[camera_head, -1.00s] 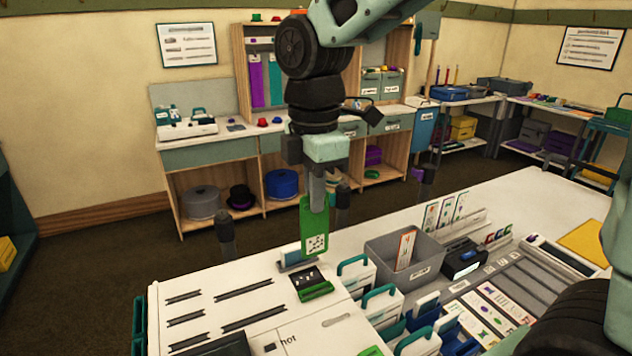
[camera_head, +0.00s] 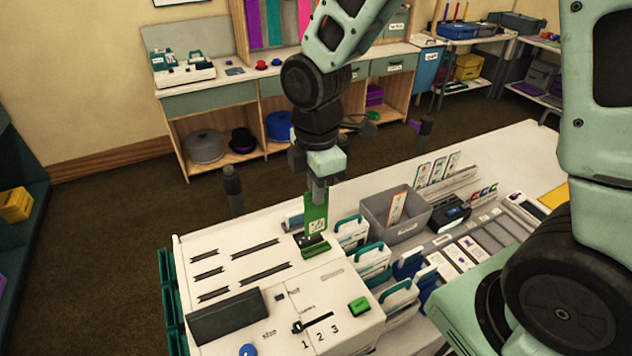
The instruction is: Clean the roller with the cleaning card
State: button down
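The green cleaning card (camera_head: 318,212) with a white printed patch hangs upright from my gripper (camera_head: 319,193). The gripper is shut on its upper part and points straight down. The card's lower edge is at the dark, green-edged slot (camera_head: 313,246) on the back right of a white machine (camera_head: 225,258). I cannot tell whether the card touches the slot or has entered it. No roller can be made out; it may be hidden inside the machine.
The machine top has several dark slits, a dark block (camera_head: 229,316), a slider marked 1 2 3 (camera_head: 312,323), a green button (camera_head: 359,306) and a blue button (camera_head: 248,350). Handled cases (camera_head: 368,262) and a grey bin (camera_head: 378,212) stand close on the right.

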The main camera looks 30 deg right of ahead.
aim_at(316, 215)
jog(key=shift+f+b, duration=1.9)
jog(key=shift+f, duration=0.55)
jog(key=shift+f+b, duration=0.95)
jog(key=shift+f, duration=0.3)
jog(key=shift+f+b, duration=2)
jog(key=shift+f, duration=1.1)
jog(key=shift+r, duration=0.25)
jog(key=shift+r+p, duration=3)
jog(key=shift+p, duration=0.15)
